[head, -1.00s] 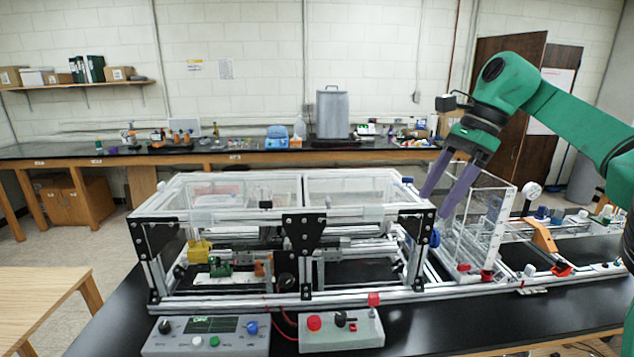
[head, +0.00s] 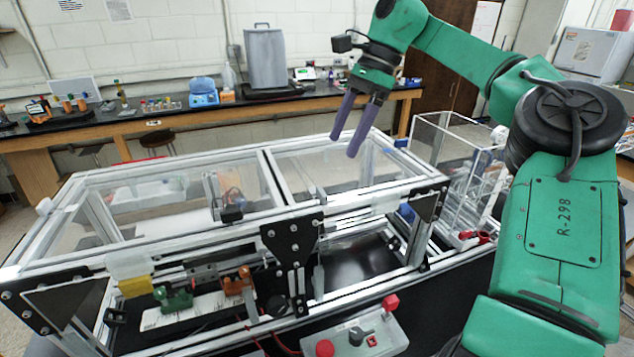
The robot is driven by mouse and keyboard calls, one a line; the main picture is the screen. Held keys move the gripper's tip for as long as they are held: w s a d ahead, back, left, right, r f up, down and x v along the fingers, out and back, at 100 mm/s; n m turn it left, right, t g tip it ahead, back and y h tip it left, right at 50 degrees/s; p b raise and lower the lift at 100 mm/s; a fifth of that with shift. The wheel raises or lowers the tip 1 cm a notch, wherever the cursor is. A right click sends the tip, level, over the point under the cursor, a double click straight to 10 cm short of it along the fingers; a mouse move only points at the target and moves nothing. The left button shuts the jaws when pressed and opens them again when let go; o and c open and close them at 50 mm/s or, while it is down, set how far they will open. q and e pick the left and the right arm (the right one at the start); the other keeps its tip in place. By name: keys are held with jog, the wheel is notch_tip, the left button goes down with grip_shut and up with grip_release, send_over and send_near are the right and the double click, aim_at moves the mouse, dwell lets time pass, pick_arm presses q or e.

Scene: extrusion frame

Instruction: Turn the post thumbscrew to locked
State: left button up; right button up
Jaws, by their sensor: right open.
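The aluminium extrusion frame (head: 232,238), with clear panels on top and black corner plates, fills the middle of the head view. A small blue part (head: 406,213) shows near its right end post, partly hidden by the frame; I cannot tell for sure whether it is the post thumbscrew, or how it is turned. My right gripper (head: 345,147) has two purple fingers, apart and empty. It points down in front of or above the frame's right top panel, up and left of the blue part. My left gripper is not in view.
A control box (head: 377,346) with a red button, black knob and red switch stands in front of the frame. A clear open-topped box (head: 455,150) stands right of the frame. My green right arm covers the right side. A back bench holds lab items.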

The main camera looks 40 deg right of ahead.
aim_at(323, 191)
jog(key=x, duration=0.4)
jog(key=s+p+x, duration=0.1)
jog(key=x, duration=0.1)
jog(key=shift+a+f, duration=0.15)
jog(key=shift+f, duration=0.2)
jog(key=f, duration=0.1)
jog(key=w+f, duration=0.1)
jog(key=f, duration=0.1)
jog(key=w+a+f+p, duration=0.1)
jog(key=shift+w+a+f, duration=0.15)
jog(key=shift+w, duration=0.05)
jog(key=shift+s+f, duration=0.1)
jog(key=shift+s, duration=0.05)
jog(key=shift+s+a, duration=0.1)
jog(key=shift+s, duration=0.3)
jog(key=c, duration=0.4)
jog(key=shift+w, duration=0.1)
jog(key=c, duration=0.5)
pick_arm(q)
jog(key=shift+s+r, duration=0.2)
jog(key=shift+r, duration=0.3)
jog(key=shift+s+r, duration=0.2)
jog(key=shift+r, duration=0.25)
pick_arm(e)
grip_shut()
